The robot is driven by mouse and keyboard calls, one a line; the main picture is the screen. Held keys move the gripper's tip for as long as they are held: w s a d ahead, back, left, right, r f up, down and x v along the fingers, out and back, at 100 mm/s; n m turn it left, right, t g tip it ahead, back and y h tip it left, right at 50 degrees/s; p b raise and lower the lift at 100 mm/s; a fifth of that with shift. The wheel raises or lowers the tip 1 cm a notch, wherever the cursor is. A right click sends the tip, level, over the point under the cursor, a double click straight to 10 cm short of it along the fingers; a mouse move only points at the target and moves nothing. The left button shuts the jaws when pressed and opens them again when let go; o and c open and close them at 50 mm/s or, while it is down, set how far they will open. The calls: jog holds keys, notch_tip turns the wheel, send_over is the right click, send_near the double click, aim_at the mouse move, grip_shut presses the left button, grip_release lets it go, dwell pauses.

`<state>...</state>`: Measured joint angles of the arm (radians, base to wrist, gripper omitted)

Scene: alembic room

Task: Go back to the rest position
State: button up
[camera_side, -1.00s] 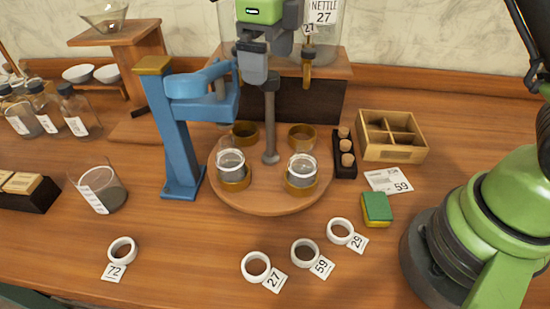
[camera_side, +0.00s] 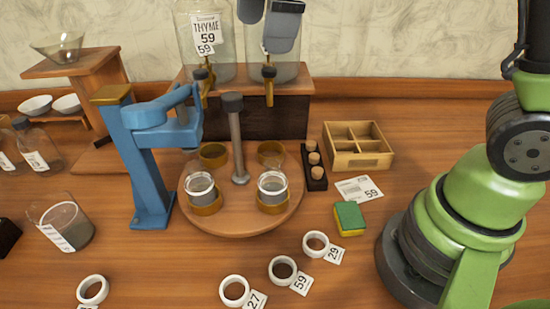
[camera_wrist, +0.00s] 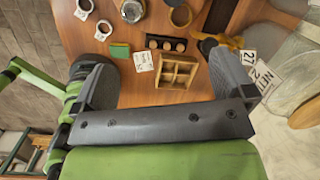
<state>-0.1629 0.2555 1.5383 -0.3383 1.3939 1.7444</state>
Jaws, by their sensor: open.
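My gripper (camera_side: 266,28) is at the top edge of the side view, in front of the glass dispensers and above the round turntable (camera_side: 240,222). In the wrist view my gripper (camera_wrist: 160,75) has its two grey fingers wide apart, with nothing between them. Two small glass jars with grey contents, a left jar (camera_side: 200,187) and a right jar (camera_side: 272,185), sit upright in brass rings at the turntable's front. My gripper is apart from both.
A blue stand (camera_side: 146,165) rises left of the turntable. A grey post (camera_side: 236,140) stands on it. The dispenser shelf (camera_side: 300,85) is behind. A divided wooden box (camera_side: 358,160), a sponge (camera_side: 349,218) and several white rings (camera_side: 284,270) lie to the right and front.

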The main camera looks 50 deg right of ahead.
jog(key=s+d+n+t, duration=0.1)
jog(key=s+n+t, duration=0.1)
jog(key=s+n, duration=0.6)
jog(key=s+d+n+t+y, duration=0.1)
jog(key=s+d+n+t, duration=0.1)
jog(key=s+n, duration=0.7)
jog(key=shift+d+n+t, duration=0.2)
jog(key=shift+n+t, duration=0.5)
jog(key=shift+n, duration=0.2)
jog(key=shift+r, duration=0.1)
